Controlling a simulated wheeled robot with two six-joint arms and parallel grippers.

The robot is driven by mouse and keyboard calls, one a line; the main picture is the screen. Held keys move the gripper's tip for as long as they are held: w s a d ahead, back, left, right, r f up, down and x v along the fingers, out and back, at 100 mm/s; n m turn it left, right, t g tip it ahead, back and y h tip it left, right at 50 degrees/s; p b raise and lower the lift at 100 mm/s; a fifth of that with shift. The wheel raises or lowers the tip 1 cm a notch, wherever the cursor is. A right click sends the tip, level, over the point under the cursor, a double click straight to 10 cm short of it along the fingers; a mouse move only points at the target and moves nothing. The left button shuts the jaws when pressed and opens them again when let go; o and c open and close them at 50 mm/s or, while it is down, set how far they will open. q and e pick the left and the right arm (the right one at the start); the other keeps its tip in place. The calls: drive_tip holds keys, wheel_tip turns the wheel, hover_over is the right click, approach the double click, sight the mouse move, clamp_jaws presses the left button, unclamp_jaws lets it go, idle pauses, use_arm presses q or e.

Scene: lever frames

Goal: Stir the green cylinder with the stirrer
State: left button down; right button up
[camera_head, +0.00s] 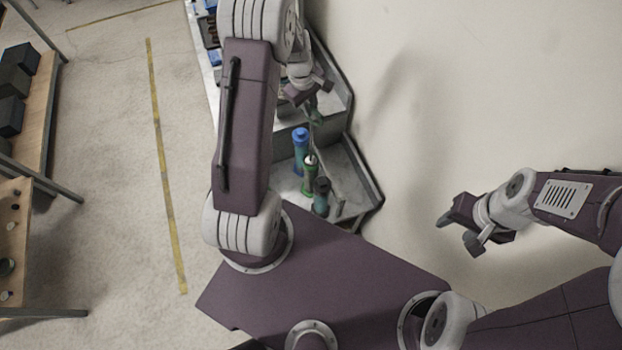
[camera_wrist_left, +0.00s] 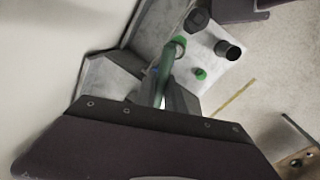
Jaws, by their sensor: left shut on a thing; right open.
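The green cylinder (camera_head: 309,178) stands upright on the grey shelf, below the left gripper in the head view. The stirrer's thin lower end points at its top; I cannot tell whether the tip is inside. My right gripper (camera_head: 459,232) is open and empty, off to the right, away from the shelf.
A blue cylinder (camera_head: 300,152) stands close behind the green one, and a dark teal cylinder (camera_head: 321,198) close in front. The grey shelf (camera_head: 352,183) has a raised dark edge on its right, near the pale wall. A wooden bench (camera_head: 38,150) is far left.

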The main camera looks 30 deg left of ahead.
use_arm(q)
drive_tip(key=shift+r, duration=0.6)
use_arm(e)
drive_tip(key=shift+r, duration=0.5)
use_arm(q)
drive_tip(key=shift+r+p, duration=0.65)
drive_tip(key=shift+p, duration=0.15)
drive_tip(key=shift+f, duration=0.1)
use_arm(e)
drive_tip(key=shift+r, duration=0.5)
use_arm(q)
drive_tip(key=shift+r+p, duration=0.55)
drive_tip(key=shift+r, duration=0.5)
use_arm(e)
drive_tip(key=shift+r, duration=0.6)
